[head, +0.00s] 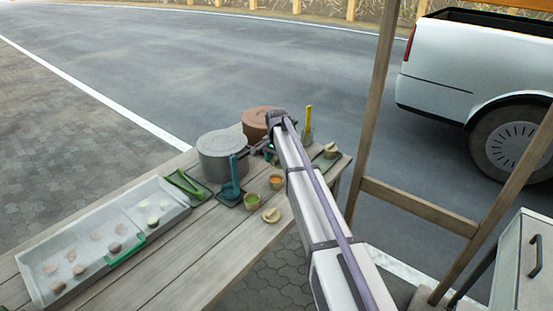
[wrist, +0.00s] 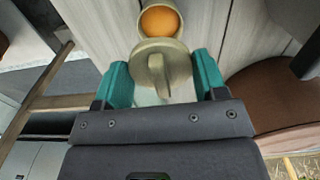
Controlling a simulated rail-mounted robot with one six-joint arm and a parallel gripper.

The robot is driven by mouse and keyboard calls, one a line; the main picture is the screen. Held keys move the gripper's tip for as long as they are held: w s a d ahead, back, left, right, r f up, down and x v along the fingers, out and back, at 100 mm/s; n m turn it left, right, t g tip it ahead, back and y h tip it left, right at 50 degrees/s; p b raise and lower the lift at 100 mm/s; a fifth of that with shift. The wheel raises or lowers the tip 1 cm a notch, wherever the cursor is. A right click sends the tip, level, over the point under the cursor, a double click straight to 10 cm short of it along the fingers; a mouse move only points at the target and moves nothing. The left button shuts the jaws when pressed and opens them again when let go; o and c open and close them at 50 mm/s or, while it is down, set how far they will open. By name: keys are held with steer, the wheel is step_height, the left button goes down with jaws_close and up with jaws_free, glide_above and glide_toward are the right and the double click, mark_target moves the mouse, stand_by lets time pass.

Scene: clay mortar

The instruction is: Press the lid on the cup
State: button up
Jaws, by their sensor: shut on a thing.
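My gripper (wrist: 162,85) has teal fingers on either side of a round khaki lid (wrist: 175,58) with a raised ridge handle, and is shut on it. An open cup (wrist: 180,65) with orange contents shows just beyond the lid in the wrist view. The lid overlaps part of the cup's rim there; I cannot tell whether they touch. In the head view the orange-filled cup (head: 277,183) stands on the table below my arm. My gripper (head: 268,150) is mostly hidden by the arm, and the held lid cannot be made out there.
A grey pot (head: 222,158) and a brown pot (head: 258,122) stand at the back. A long white tray (head: 60,250) lies left. A wooden post (head: 372,100) rises to the right.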

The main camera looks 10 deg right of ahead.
steer(key=shift+w+a, duration=0.1)
steer(key=shift+a, duration=0.05)
steer(key=shift+s+a, duration=0.2)
steer(key=shift+s, duration=0.15)
step_height(320, 180, down, 5)
steer(key=b, duration=0.5)
steer(key=shift+d+f+b, duration=0.1)
steer(key=shift+f+b, duration=0.1)
steer(key=shift+b, duration=0.15)
steer(key=shift+f+b, duration=0.5)
stand_by(1.0)
steer(key=o, duration=1)
steer(key=shift+o, duration=0.3)
